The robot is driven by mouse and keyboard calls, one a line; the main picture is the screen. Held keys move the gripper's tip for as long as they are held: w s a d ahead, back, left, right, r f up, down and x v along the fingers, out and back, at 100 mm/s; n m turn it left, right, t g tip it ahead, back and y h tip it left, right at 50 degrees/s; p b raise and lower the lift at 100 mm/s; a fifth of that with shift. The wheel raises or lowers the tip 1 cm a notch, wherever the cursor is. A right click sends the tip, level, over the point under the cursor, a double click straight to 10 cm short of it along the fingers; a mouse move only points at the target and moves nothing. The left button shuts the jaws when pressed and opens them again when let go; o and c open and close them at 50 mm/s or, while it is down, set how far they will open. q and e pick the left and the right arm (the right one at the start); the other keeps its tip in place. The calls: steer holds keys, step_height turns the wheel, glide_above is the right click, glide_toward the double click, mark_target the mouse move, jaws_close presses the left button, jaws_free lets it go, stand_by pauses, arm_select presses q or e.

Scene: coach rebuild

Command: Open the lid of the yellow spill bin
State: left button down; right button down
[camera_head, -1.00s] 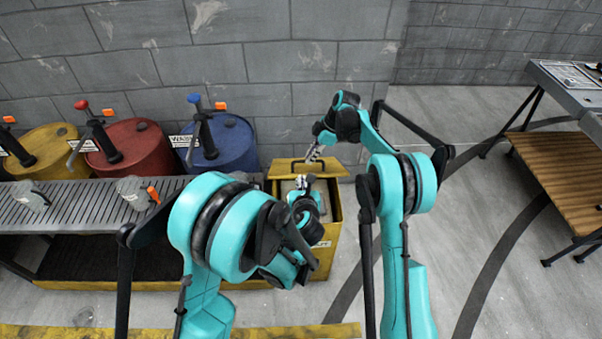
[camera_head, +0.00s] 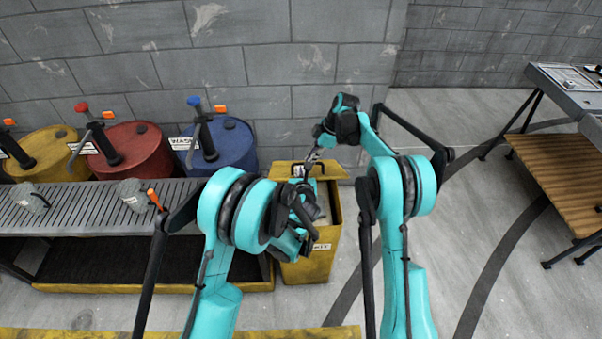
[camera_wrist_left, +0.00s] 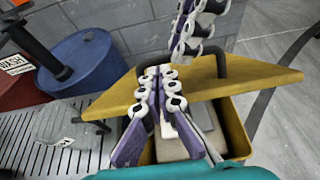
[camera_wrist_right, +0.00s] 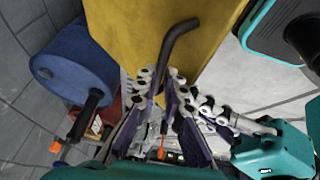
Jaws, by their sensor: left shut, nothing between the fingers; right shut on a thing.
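The yellow spill bin (camera_head: 305,272) stands at the right end of the grated rack. Its yellow lid (camera_head: 336,169) is raised at the back, and the bin's mouth shows part of a pale inside (camera_wrist_left: 172,148). My right gripper (camera_head: 313,158) is shut on the lid's black handle (camera_wrist_right: 178,35), above the lid. My left gripper (camera_wrist_left: 165,75) is shut and empty, in front of the lid and over the bin's mouth. In the head view the left fingers are partly hidden by my own arm.
Blue (camera_head: 228,147), red (camera_head: 140,150) and yellow (camera_head: 50,150) drums lie behind the grated rack (camera_head: 80,208) on the left. A grey block wall (camera_head: 330,60) is close behind the bin. The floor to the right is clear up to a bench (camera_head: 565,165).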

arm_select(q)
steer(key=shift+w+r+g, duration=0.4)
steer(key=shift+w+r, duration=0.3)
arm_select(e)
steer(key=shift+w+d+f, duration=0.1)
steer(key=shift+w+f, duration=0.1)
steer(key=shift+w, duration=0.1)
arm_select(q)
steer(key=shift+w+f, duration=0.1)
steer(key=shift+w, duration=0.05)
arm_select(e)
steer(key=c, duration=1.7)
jaws_free()
steer(key=shift+w+f, duration=0.15)
arm_select(q)
steer(key=shift+w+f, duration=0.2)
steer(key=shift+w, duration=0.1)
arm_select(e)
steer(key=shift+o, duration=0.5)
steer(key=shift+w+f, duration=0.2)
steer(key=shift+w, duration=0.05)
steer(key=shift+s+r, duration=0.1)
steer(key=shift+r, duration=0.1)
